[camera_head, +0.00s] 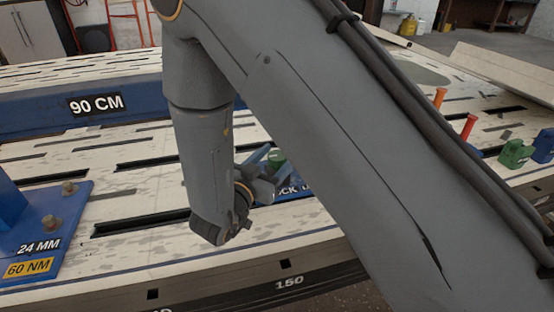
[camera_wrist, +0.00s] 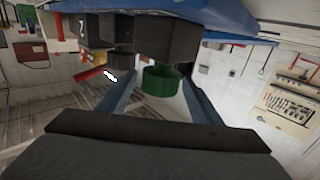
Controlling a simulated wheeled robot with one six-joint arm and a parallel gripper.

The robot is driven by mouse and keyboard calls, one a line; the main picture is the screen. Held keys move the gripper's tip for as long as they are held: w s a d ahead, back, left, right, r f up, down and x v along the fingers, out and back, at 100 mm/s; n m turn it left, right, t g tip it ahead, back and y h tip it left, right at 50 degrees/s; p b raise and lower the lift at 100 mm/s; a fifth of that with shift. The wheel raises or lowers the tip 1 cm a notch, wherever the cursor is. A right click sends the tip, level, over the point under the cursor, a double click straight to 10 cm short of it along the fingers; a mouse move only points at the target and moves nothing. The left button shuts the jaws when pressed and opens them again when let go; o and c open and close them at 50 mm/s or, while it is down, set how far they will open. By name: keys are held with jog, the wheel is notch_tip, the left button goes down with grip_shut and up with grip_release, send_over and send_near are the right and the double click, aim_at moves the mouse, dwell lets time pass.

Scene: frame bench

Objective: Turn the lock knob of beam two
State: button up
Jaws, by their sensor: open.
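A green knob (camera_head: 277,157) shows just past my gripper (camera_head: 266,168) in the head view, partly hidden by it. In the wrist view the green knob (camera_wrist: 160,81) lies between the two grey-blue fingers of my open gripper (camera_wrist: 158,84), with room on both sides; I cannot tell whether either finger touches it. A blue base with partly hidden white lettering ending in "OCK" (camera_head: 291,190) is under the gripper. Dark blocks (camera_wrist: 167,38) and a blue part (camera_wrist: 230,14) are close to the knob in the wrist view. No beam number is readable.
A blue beam marked "90 CM" (camera_head: 60,113) runs along the slotted bench (camera_head: 160,255). A blue plate with bolts (camera_head: 45,235) is at left. Orange-handled and red-handled tools (camera_head: 468,126) and green and blue blocks (camera_head: 515,153) are at right. My arm covers much of the middle.

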jog(key=shift+w, duration=0.15)
jog(key=c, duration=1.1)
jog(key=shift+o, duration=0.2)
jog(key=shift+d+r+n+y+p, duration=0.1)
jog(key=shift+n+y+p, duration=0.3)
jog(key=shift+y+p, duration=0.1)
jog(key=n+t+y+p, duration=0.1)
jog(key=y+p, duration=0.1)
jog(key=shift+n+t+y, duration=0.3)
jog(key=shift+n+y, duration=0.1)
jog(key=n+y+p, duration=0.1)
jog(key=n+y, duration=0.1)
jog(key=y, duration=0.1)
jog(key=n+y+p, duration=0.2)
jog(key=y, duration=0.1)
jog(key=shift+d+t+y, duration=0.15)
jog(key=shift+t+y, duration=0.15)
jog(key=shift+y, duration=0.1)
jog(key=n+g+y+p, duration=0.1)
jog(key=n+y, duration=0.1)
jog(key=y, duration=0.1)
jog(key=n+g+y+p, duration=0.1)
jog(key=n+y, duration=0.2)
jog(key=y, duration=0.1)
jog(key=shift+n+g+y+p, duration=0.6)
jog(key=shift+n+g+y, duration=1.8)
jog(key=shift+g+y, duration=0.3)
jog(key=shift+a, duration=0.2)
